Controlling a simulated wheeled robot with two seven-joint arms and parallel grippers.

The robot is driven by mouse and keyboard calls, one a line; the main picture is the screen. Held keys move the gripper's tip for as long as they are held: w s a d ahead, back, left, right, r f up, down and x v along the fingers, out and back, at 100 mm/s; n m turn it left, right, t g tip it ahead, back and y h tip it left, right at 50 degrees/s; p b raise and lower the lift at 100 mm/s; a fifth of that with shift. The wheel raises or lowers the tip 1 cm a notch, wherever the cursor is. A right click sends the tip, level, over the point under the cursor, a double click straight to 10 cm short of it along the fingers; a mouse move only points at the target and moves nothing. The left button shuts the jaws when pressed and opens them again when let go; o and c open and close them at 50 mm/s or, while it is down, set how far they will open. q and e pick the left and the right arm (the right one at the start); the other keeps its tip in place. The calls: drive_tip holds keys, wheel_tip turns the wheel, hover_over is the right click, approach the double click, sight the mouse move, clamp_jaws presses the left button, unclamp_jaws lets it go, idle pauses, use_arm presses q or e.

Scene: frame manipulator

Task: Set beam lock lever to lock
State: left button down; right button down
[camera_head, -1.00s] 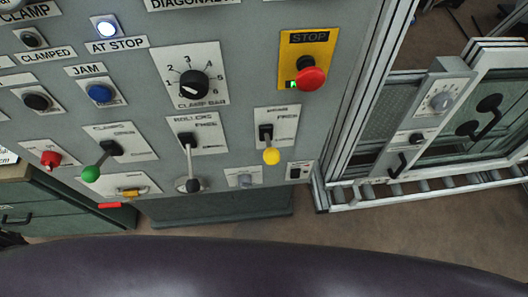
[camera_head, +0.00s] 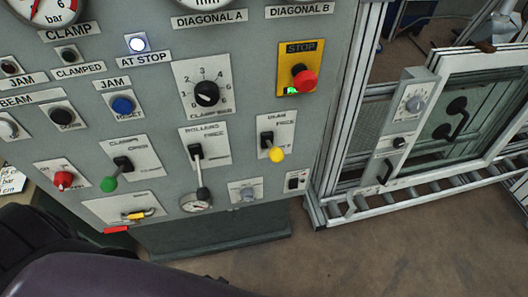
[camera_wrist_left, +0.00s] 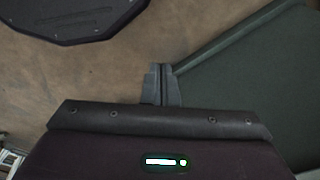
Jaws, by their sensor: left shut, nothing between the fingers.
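The beam lever is on a white plate (camera_head: 268,121) on the grey panel. It has a black base and a yellow ball knob (camera_head: 277,155) that points down and slightly right. The small print on its plate is hard to read; one word looks like FREE. My left gripper (camera_wrist_left: 162,85) shows in the left wrist view, its two grey fingers together and empty above the brown floor. It is apart from the lever, which that view does not show. My right gripper is in neither view.
Left of the beam lever are a black-knobbed rollers lever (camera_head: 203,193) and a green-knobbed clamp lever (camera_head: 109,184). A red stop button (camera_head: 304,81) is above it. A framed glass door with rollers (camera_head: 425,178) stands at the right. A dark part of mine covers the lower left.

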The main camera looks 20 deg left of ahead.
use_arm(q)
drive_tip(key=w+d+r+t, duration=0.1)
drive_tip(key=w+r, duration=0.5)
drive_tip(key=r, duration=0.2)
drive_tip(key=w+d+r, duration=0.1)
drive_tip(key=w+r, duration=0.6)
drive_tip(key=r, duration=0.2)
drive_tip(key=w+a+r+t, duration=0.1)
drive_tip(key=w+r+t, duration=0.15)
drive_tip(key=r, duration=1.75)
drive_tip(key=w+a+r+m+t+h, duration=0.2)
drive_tip(key=w+a+r+t+h, duration=0.1)
drive_tip(key=w+r+t, duration=0.45)
wheel_tip(320, 180, up, 10)
drive_tip(key=s+a+m+g+h, duration=0.2)
drive_tip(key=g+h, duration=0.2)
drive_tip(key=h, duration=0.7)
drive_tip(key=shift+s+a+f+g+b, duration=0.15)
drive_tip(key=shift+s+g+b, duration=0.15)
drive_tip(key=shift+b, duration=0.15)
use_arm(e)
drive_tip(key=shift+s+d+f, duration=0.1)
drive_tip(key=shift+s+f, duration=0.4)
